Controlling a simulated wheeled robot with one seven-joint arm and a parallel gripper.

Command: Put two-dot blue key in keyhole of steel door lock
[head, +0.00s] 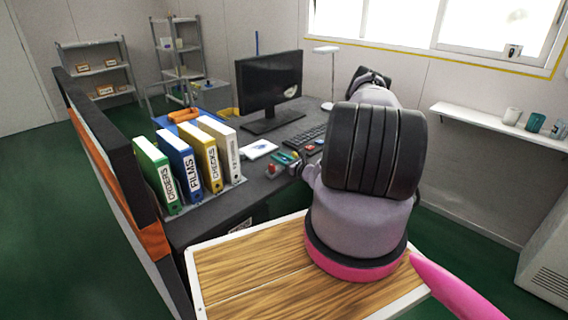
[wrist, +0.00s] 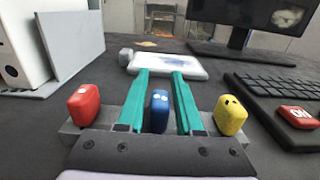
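The two-dot blue key (wrist: 158,110) shows in the wrist view with two pale dots near its top. It stands between a red key (wrist: 84,105) on the left and a yellow key (wrist: 230,115) on the right, in a row along a grey holder (wrist: 70,133). My gripper (wrist: 160,74) has teal fingers, one on each side of the blue key, with narrow gaps; it looks open. In the head view my gripper (head: 287,158) is small at the desk, and the blue key is hidden there. I cannot make out the steel door lock in either view.
A white device (wrist: 170,64) lies just beyond the fingertips. A keyboard (wrist: 275,100) and a red labelled item (wrist: 298,116) are to the right. Upright binders (head: 182,160) stand left of my gripper, and a monitor (head: 268,80) stands behind.

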